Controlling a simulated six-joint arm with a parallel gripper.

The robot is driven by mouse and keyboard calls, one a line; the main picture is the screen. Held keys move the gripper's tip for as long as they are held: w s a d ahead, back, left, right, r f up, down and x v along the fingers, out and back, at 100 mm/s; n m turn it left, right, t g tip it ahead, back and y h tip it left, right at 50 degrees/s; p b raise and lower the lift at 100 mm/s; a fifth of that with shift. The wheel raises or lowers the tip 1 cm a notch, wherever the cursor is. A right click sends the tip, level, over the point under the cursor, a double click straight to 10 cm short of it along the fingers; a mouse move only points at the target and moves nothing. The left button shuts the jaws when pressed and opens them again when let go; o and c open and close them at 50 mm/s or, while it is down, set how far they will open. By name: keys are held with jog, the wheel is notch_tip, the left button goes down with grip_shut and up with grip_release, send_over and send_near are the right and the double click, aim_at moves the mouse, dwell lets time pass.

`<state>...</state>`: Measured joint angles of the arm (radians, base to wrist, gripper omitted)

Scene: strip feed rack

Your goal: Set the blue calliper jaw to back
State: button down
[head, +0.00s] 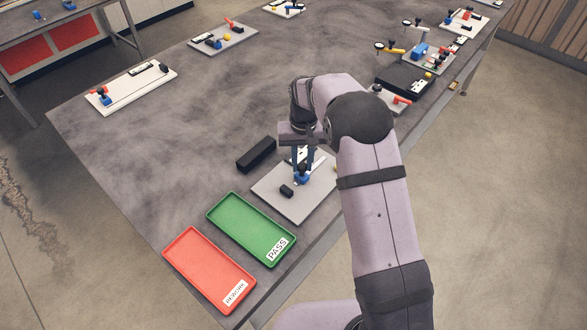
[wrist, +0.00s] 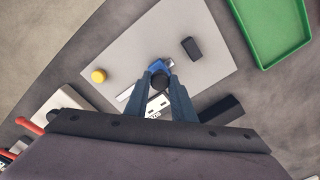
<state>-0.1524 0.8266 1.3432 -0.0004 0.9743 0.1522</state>
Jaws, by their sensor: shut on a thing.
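The blue calliper jaw (head: 304,180) sits on a light grey board (head: 312,208) near the table's front edge. In the wrist view the jaw (wrist: 157,66) shows as a blue piece with a dark round knob, on a pale rail or scale. My gripper (head: 302,172) points down over it. In the wrist view its two fingers (wrist: 160,80) are shut on the jaw's dark knob from both sides. A white label with dark marks (wrist: 158,103) lies between the fingers, too small to read. The fingers and arm hide part of the rail.
A small black block (wrist: 190,47) and a yellow knob (wrist: 98,75) are on the same board. A long black block (head: 256,154) lies beside it. A green PASS tray (head: 237,238) and a red REWORK tray (head: 196,278) lie nearby. The table's middle left is clear.

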jog(key=w+d, duration=0.4)
jog(key=shift+w+d+r+p, duration=0.1)
jog(key=shift+w+r+p, duration=0.05)
jog(key=shift+p, duration=0.15)
jog(key=c, duration=1.5)
grip_release()
jog(key=shift+w+d, duration=0.1)
notch_tip(320, 180, up, 7)
jog(key=shift+r+b, duration=0.1)
jog(key=shift+b, duration=1.15)
